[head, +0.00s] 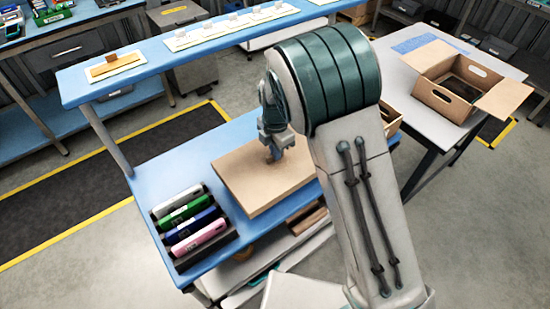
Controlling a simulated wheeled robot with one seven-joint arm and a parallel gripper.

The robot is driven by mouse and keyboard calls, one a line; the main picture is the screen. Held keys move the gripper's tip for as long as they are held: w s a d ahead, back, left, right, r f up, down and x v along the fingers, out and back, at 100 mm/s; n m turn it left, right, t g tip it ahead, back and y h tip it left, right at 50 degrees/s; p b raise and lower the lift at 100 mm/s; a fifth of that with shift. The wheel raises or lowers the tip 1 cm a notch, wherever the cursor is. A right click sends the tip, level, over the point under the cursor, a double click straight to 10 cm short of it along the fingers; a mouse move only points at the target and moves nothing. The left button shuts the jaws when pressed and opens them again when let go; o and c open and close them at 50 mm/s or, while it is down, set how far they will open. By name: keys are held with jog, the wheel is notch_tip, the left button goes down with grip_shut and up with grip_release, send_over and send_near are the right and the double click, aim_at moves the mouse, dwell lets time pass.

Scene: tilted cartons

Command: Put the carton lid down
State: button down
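A flat tan carton lid or closed carton top (240,179) is at the blue table, left of my arm; I cannot tell whether it is a loose lid or a whole closed carton. My gripper (276,155) points down at its far right part, with the fingertips at or just above the surface. The fingers are small and partly merged with the wrist, so I cannot tell whether they are open or shut, or whether they grip it. My arm hides the area right of it. An open carton (451,104) with raised flaps stands on the grey table at the right.
A dark rack (224,236) with several coloured devices stands on the blue table (150,175), left of the tan piece. A raised blue shelf (150,65) runs behind, with several small items. Part of another tan box (391,121) shows behind my arm.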

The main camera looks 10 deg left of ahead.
jog(key=shift+f+p, duration=0.4)
jog(key=shift+f, duration=2.2)
jog(key=shift+f, duration=0.15)
jog(key=c, duration=1.6)
grip_release()
